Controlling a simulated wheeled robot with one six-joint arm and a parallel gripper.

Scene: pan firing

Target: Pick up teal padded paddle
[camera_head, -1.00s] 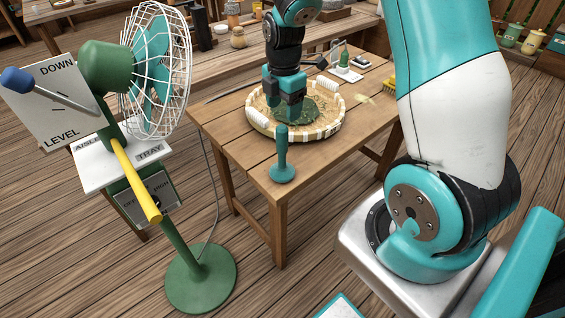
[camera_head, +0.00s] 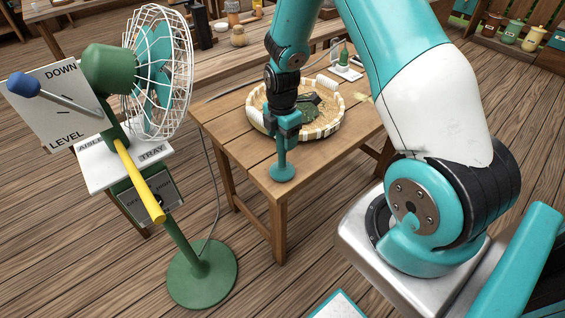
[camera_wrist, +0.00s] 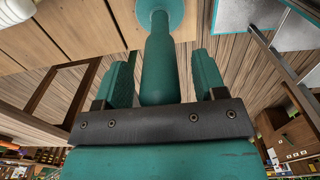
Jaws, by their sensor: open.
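The teal paddle (camera_head: 281,172) stands upright near the front corner of the wooden table, its round padded disc down on the tabletop and its handle up. My gripper (camera_head: 283,136) is right over it, pointing down. In the wrist view the paddle handle (camera_wrist: 157,60) runs between the two fingers of my open gripper (camera_wrist: 160,78), with a gap visible on each side. The round disc (camera_wrist: 160,12) lies beyond the fingertips. The top of the handle is hidden behind the gripper body.
A round woven tray (camera_head: 325,132) with a pale segmented rim holds dark green leaves just behind my gripper. A green fan (camera_head: 160,75) with a white cage stands to the left, with a yellow handle (camera_head: 140,182). The table's front corner (camera_head: 278,200) is close to the paddle.

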